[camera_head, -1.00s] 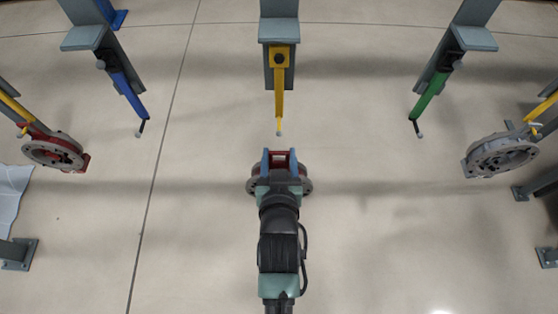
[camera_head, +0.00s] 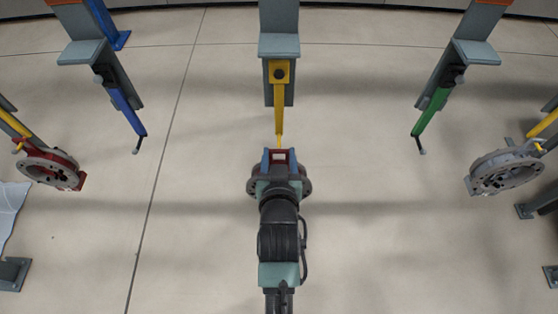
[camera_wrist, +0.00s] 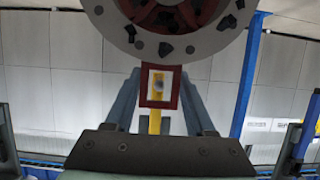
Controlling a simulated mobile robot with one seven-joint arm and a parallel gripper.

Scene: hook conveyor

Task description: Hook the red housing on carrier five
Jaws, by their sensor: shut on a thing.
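My gripper (camera_head: 279,164) is shut on the red housing (camera_head: 279,154), its blue-grey fingers on either side of the red square lug. The grey flange (camera_head: 308,187) of the housing shows on both sides of my wrist. In the wrist view the round flanged body (camera_wrist: 213,38) fills the top, and the square lug (camera_wrist: 173,99) hangs between the fingers (camera_wrist: 160,105). A yellow carrier arm (camera_head: 279,108) hangs straight ahead, its thin hook tip just beyond the lug in the head view. It shows through the lug opening in the wrist view (camera_wrist: 154,122). Contact cannot be told. No carrier number is readable.
A blue carrier arm (camera_head: 124,104) hangs left and a green one (camera_head: 433,108) right, both empty. A red housing (camera_head: 60,172) hangs at far left and a grey one (camera_head: 502,172) at far right, on yellow arms. The floor between is clear.

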